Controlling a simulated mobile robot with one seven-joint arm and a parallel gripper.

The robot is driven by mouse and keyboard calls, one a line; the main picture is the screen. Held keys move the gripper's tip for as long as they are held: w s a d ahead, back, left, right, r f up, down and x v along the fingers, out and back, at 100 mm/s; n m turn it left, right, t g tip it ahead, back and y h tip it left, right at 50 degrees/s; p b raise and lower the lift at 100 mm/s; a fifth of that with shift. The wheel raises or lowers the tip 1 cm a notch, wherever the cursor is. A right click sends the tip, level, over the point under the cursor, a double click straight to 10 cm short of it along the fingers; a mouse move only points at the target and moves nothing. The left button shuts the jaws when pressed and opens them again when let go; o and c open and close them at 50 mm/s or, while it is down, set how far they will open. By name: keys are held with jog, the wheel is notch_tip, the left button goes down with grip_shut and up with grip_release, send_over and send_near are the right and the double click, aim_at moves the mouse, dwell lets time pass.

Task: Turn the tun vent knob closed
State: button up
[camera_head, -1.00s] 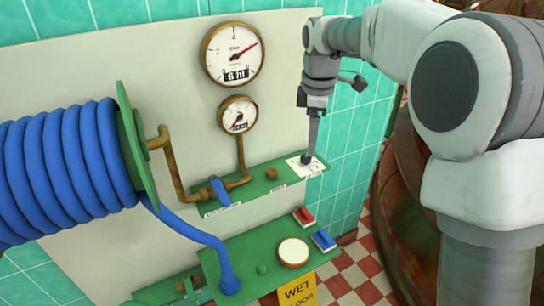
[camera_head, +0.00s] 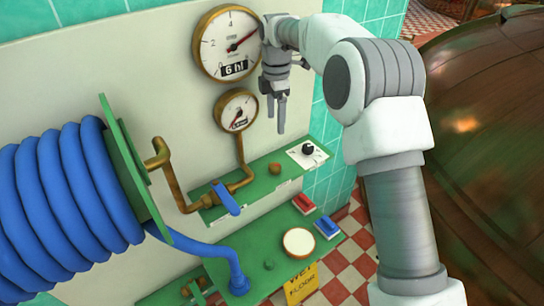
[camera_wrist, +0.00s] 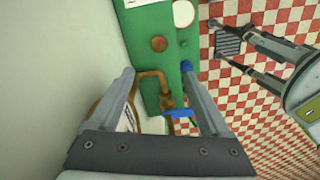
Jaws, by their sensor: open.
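A black knob (camera_head: 308,149) sits on a white marked plate (camera_head: 317,160) at the right end of the upper green shelf (camera_head: 262,184). I take it for the tun vent knob; its label is too small to read. My gripper (camera_head: 276,122) is open and empty, above and to the left of the knob, apart from it, in front of the gauge panel. In the wrist view, the open fingers (camera_wrist: 158,73) point over the green shelf (camera_wrist: 146,22). The black knob is out of sight there; only an edge of a white plate shows at the top.
Two gauges (camera_head: 228,43) (camera_head: 236,110) and a brass pipe (camera_head: 173,180) lie left of my gripper. A blue valve handle (camera_head: 226,198) and brown button (camera_head: 275,169) share the shelf. Below are red (camera_head: 304,204) and blue (camera_head: 327,227) switches. A blue hose reel (camera_head: 65,205) fills the left.

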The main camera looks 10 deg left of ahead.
aim_at(274, 166)
notch_tip(274, 166, down, 18)
jog(key=shift+w+a+r+p, duration=0.1)
jog(key=shift+a+r+p, duration=0.1)
jog(key=shift+p, duration=0.7)
jog(key=shift+c, duration=0.2)
grip_shut()
